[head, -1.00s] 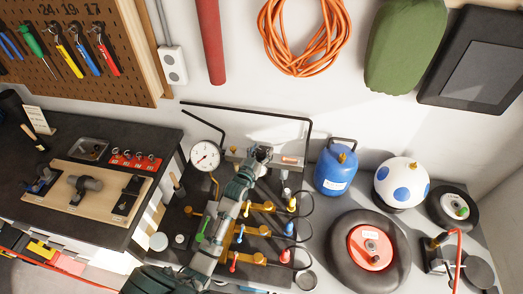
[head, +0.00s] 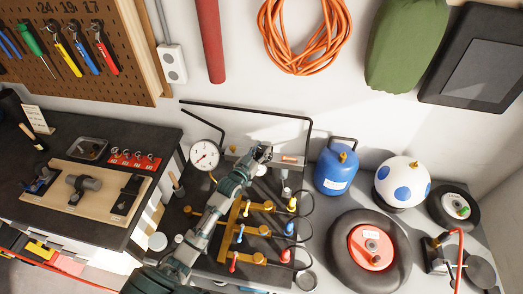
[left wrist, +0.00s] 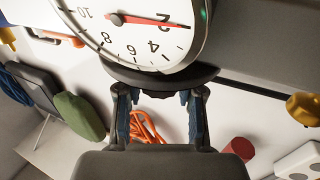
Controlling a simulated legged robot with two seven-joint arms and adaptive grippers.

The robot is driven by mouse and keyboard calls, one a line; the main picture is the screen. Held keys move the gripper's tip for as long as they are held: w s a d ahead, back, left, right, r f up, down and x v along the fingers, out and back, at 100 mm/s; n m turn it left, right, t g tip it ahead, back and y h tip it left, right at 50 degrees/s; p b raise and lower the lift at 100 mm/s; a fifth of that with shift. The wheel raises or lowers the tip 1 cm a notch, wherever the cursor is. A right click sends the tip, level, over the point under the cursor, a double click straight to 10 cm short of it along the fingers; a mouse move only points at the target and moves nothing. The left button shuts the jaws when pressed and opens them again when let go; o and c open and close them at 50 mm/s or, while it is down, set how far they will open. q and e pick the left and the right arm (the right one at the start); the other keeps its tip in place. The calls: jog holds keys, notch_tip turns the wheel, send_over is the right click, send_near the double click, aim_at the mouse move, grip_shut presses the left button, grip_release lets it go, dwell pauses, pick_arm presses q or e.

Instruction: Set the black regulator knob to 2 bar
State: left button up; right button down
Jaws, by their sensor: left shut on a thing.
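My left gripper (head: 260,152) reaches the regulator at the back of the manifold board. In the left wrist view its two fingers (left wrist: 160,97) are closed on the black regulator knob (left wrist: 160,76), which shows as a dark disc between and above the fingertips. The knob is mostly hidden by the gripper in the head view. The white pressure gauge (head: 204,155) stands left of the gripper. In the left wrist view the gauge (left wrist: 135,30) is close and partly cut off, and its red needle points at about the 2 mark. My right gripper is not in view.
Brass valves with coloured handles (head: 262,232) and black hoses lie right of my arm. A bent black pipe frame (head: 250,110) rises behind the gripper. A blue gas bottle (head: 336,168), a spotted ball (head: 402,182) and a tyre (head: 345,270) stand to the right.

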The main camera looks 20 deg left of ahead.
pick_arm(q)
jog(key=o, duration=1.2)
jog(key=shift+s, duration=0.1)
jog(key=shift+s+a, duration=0.1)
jog(key=shift+s, duration=0.2)
jog(key=s, duration=0.3)
jog(key=s+a, duration=0.1)
jog(key=s, duration=0.7)
jog(key=shift+a, duration=0.2)
